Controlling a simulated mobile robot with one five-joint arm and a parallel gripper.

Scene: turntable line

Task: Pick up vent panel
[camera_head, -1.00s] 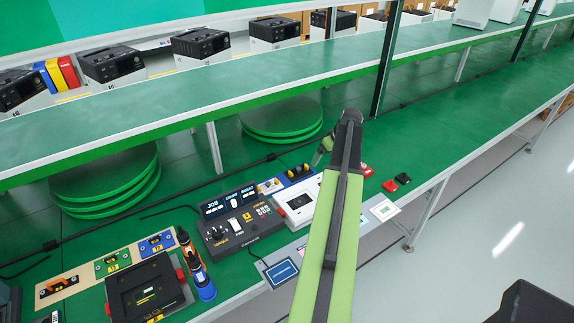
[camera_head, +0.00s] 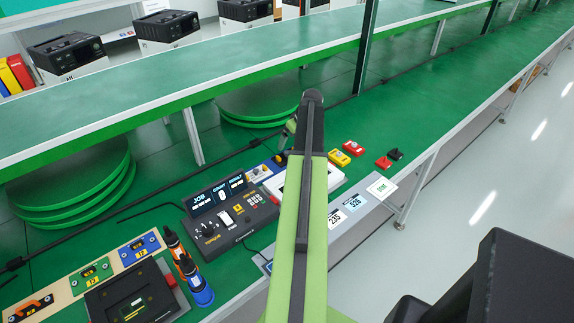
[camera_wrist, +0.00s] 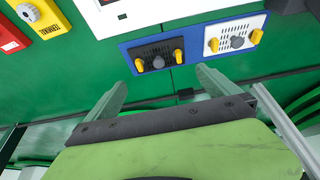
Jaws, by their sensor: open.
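The vent panel looks to be the dark slotted panel (camera_wrist: 153,58) with two yellow knobs, set on a blue board (camera_wrist: 128,47) in the wrist view. My gripper (camera_wrist: 162,79) is open and empty. Its two fingers point toward the dark panel, one to each side of it in the picture, and I see no contact. In the head view my gripper (camera_head: 288,133) is partly hidden behind my arm, above the blue board (camera_head: 249,181). The dark panel is hard to make out there.
A white panel with yellow knobs (camera_wrist: 236,40) sits beside the dark one. A white device (camera_head: 335,180), a black JOB/COUNT/RESULT console (camera_head: 230,212), and yellow (camera_head: 340,158) and red (camera_head: 353,149) blocks are nearby. A raised green shelf (camera_head: 200,85) runs behind.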

